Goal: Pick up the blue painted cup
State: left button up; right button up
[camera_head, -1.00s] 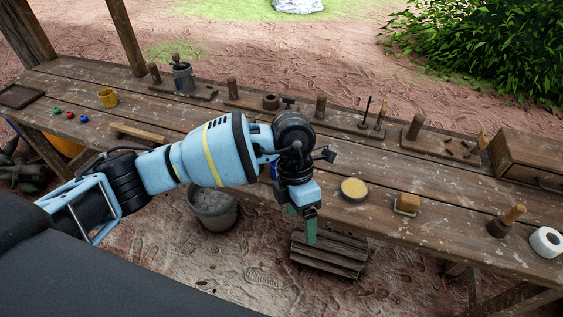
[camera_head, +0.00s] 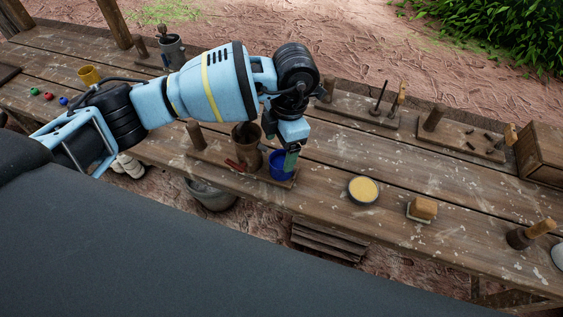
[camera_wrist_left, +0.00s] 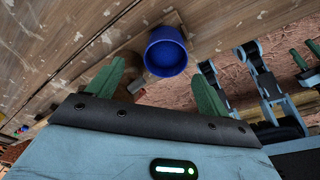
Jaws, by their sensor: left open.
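The blue painted cup (camera_head: 281,171) stands on a small board near the front edge of the workbench, partly hidden by my left gripper. My left gripper (camera_head: 291,160) is open and empty, pointing down at the cup. In the left wrist view the cup (camera_wrist_left: 166,55) appears just beyond and between the two green fingertips of the left gripper (camera_wrist_left: 158,76). I see no finger closed on it. Green finger-like parts and light blue links at the right edge of the wrist view seem to be my other arm, too cut off to read.
A brown pot (camera_head: 247,148) stands close left of the cup on the same board, near a red-handled tool (camera_head: 235,165). A round yellow-topped tin (camera_head: 363,190) and a brush-like block (camera_head: 423,209) lie to the right. The bench (camera_head: 325,210) is bare between cup and tin.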

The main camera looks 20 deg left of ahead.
aim_at(281, 159)
pick_arm(q)
jog(key=shift+f, duration=0.55)
jog(key=shift+a+f, duration=0.1)
jog(key=shift+f, duration=0.05)
jog(key=shift+s+d+f, duration=0.1)
jog(key=shift+d+f, duration=0.1)
jog(key=shift+f, duration=0.25)
jog(key=f, duration=0.4)
jog(key=shift+s+f, duration=0.15)
jog(key=shift+s, duration=0.05)
jog(key=c, duration=1.1)
jog(key=shift+c, duration=0.2)
pick_arm(e)
jog(key=shift+w+r, duration=0.4)
jog(key=shift+w, duration=0.3)
pick_arm(q)
jog(key=shift+r, duration=0.2)
